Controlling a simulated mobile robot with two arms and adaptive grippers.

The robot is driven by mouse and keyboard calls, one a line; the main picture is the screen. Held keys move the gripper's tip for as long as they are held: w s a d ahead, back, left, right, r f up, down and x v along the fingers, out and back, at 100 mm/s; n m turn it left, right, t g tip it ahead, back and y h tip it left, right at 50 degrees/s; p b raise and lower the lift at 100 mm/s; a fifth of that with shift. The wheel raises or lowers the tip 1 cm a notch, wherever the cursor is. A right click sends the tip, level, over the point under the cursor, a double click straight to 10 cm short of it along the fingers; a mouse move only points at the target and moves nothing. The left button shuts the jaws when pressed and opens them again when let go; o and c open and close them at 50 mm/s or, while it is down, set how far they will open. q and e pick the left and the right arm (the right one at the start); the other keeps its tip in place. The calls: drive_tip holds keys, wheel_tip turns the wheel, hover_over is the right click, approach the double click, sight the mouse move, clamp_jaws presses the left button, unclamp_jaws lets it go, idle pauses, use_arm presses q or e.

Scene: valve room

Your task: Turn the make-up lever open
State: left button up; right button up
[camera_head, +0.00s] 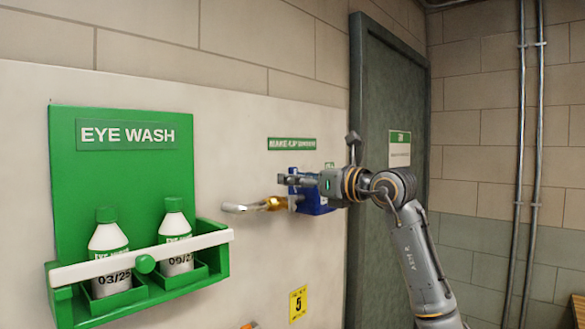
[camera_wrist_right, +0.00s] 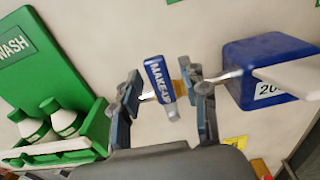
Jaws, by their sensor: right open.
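The make-up lever (camera_wrist_right: 160,88) is a blue handle with white MAKE-UP lettering in the right wrist view. It stands between the two fingers of my right gripper (camera_wrist_right: 163,96), which are open with one on each side; I cannot tell if either touches it. In the head view my right gripper (camera_head: 291,183) reaches in from the right to the brass valve fitting (camera_head: 272,203) on the wall, below the green make-up sign (camera_head: 292,144). The gripper partly hides the lever there. My left gripper is not in view.
A blue box (camera_head: 318,204) sits right beside the valve; it also shows in the right wrist view (camera_wrist_right: 262,62). A green eye wash station (camera_head: 120,165) with two bottles projects from the wall at left. A dark green door (camera_head: 390,240) stands behind my right arm.

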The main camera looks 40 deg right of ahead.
drive_tip(key=shift+w, duration=0.65)
clamp_jaws()
drive_tip(key=shift+a, duration=0.2)
drive_tip(key=shift+s+a+f+n+b, duration=0.1)
drive_tip(key=shift+a+f+n+b, duration=0.8)
drive_tip(key=shift+n, duration=2.1)
drive_tip(key=shift+s+a+f+n+b, duration=0.1)
drive_tip(key=shift+a+f+n+b, duration=0.35)
drive_tip(key=shift+a+f+n, duration=1.7)
drive_tip(key=shift+s+a+f+n+b, duration=0.1)
drive_tip(key=shift+f+n+b, duration=0.4)
drive_tip(key=shift+n, duration=3.35)
drive_tip(key=shift+r, duration=0.15)
unclamp_jaws()
